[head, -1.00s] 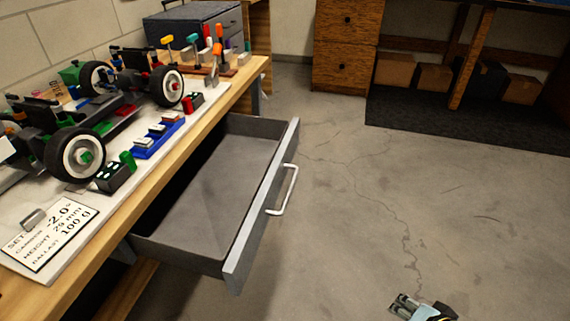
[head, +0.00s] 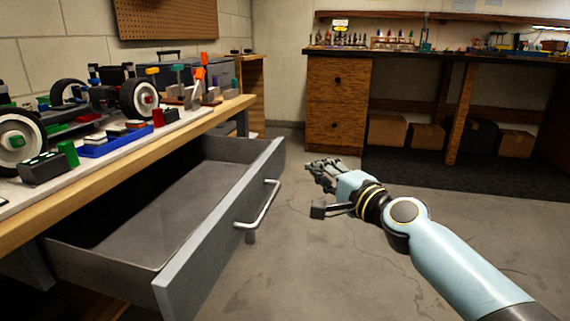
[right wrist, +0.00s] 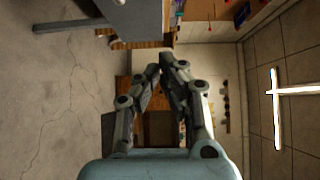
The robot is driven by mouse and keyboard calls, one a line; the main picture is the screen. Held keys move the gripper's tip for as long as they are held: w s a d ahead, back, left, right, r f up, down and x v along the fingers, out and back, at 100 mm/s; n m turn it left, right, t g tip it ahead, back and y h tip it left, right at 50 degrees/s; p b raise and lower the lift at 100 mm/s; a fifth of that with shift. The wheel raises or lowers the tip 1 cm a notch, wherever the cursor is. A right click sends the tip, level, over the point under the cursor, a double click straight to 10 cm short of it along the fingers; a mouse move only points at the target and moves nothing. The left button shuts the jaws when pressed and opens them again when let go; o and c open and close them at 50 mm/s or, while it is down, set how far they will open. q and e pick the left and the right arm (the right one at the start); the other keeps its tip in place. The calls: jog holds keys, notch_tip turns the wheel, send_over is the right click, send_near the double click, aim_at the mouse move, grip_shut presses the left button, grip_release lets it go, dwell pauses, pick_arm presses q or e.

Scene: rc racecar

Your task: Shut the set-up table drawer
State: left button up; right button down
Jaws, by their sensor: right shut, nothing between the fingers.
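The grey set-up table drawer (head: 215,238) stands pulled well out and empty under the wooden set-up table (head: 115,165) in the head view. Its silver bar handle (head: 262,208) is on the front panel. My right gripper (head: 318,172) is to the right of the drawer front, apart from the handle, with nothing in it. In the right wrist view its fingers (right wrist: 165,68) come close together at the tips. A grey panel edge, likely the drawer front (right wrist: 80,22), shows at upper left there. My left gripper is not in view.
On the table stand a model car with white-rimmed wheels (head: 140,98), a blue tray (head: 112,140) and small tools. A wooden cabinet (head: 336,105) and a bench with cardboard boxes (head: 388,131) stand at the back. The concrete floor (head: 300,270) before the drawer is clear.

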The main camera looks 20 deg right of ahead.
send_near(275, 152)
jog(key=w+d, duration=0.2)
jog(key=w, duration=0.1)
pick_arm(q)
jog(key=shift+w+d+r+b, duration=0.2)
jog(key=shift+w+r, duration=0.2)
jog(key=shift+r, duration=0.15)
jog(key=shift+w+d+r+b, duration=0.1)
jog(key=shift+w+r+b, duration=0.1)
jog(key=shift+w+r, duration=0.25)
pick_arm(e)
jog(key=w+a, duration=0.2)
jog(key=a, duration=0.1)
jog(key=shift+f, duration=0.1)
